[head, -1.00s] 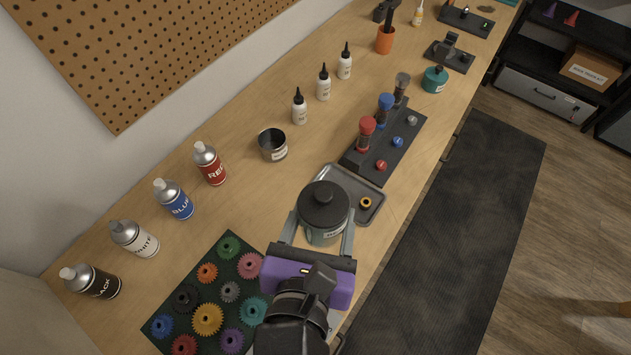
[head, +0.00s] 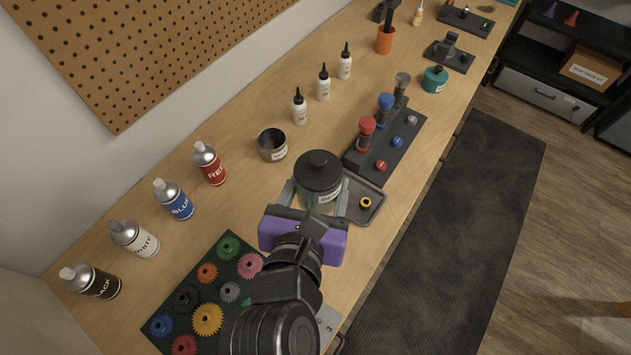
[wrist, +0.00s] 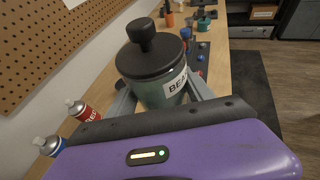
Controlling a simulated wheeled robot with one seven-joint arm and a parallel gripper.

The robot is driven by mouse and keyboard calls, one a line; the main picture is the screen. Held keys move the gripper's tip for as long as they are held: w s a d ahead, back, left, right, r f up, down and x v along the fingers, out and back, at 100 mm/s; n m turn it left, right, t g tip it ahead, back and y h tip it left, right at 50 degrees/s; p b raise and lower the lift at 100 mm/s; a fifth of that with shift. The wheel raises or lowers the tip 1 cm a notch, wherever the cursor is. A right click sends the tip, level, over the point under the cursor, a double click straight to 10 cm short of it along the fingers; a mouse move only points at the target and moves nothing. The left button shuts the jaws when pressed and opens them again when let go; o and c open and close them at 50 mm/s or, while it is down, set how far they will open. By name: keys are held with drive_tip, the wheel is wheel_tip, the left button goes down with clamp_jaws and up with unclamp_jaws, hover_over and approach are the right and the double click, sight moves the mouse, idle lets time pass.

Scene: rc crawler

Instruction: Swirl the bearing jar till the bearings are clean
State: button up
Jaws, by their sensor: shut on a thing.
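The bearing jar (head: 318,185) has a dark knobbed lid, a greenish body and a white label that is partly readable. My gripper (head: 319,198) is shut on the jar, with a grey finger on either side of its body. The wrist view shows the jar (wrist: 160,85) upright or slightly tilted between the fingers (wrist: 160,105). The bearings inside cannot be made out. In the head view the jar overlaps the left part of a grey metal tray (head: 371,214); I cannot tell how high it is above the bench.
A yellow ring (head: 365,202) lies in the tray. A dark stand (head: 385,150) with red- and blue-capped vials is behind right. A green mat with gears (head: 207,318) lies at front left.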

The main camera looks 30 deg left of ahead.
sight(302, 201)
drive_tip(key=shift+s+a, duration=0.1)
drive_tip(key=shift+a, duration=0.15)
drive_tip(key=shift+s+a, duration=0.15)
drive_tip(key=shift+s, duration=0.8)
drive_tip(key=shift+s+a, duration=0.1)
drive_tip(key=shift+s, duration=0.85)
